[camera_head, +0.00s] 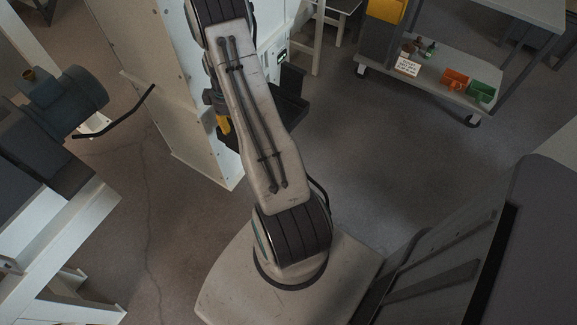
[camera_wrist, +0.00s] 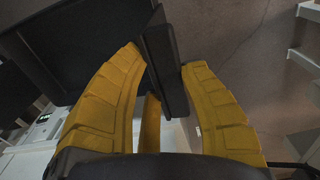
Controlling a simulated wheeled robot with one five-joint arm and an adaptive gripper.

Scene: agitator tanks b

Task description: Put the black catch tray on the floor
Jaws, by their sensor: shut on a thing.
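The black catch tray (camera_head: 292,100) shows in the head view behind my arm, beside the white cabinet and above the floor (camera_head: 350,150); my arm hides part of it. My gripper (camera_head: 223,125) has yellow fingers that show just left of my arm link. In the wrist view my gripper (camera_wrist: 163,62) is shut on the black edge of the tray (camera_wrist: 85,40), with one finger on each side. The tray's wide dark face fills the upper left of the wrist view. Whether the tray touches anything below is hidden.
A white cabinet (camera_head: 170,100) stands close to the gripper. A motor (camera_head: 65,95) on a white frame is at left. A trolley (camera_head: 430,80) with orange and green bins stands at upper right. The floor right of my arm is clear.

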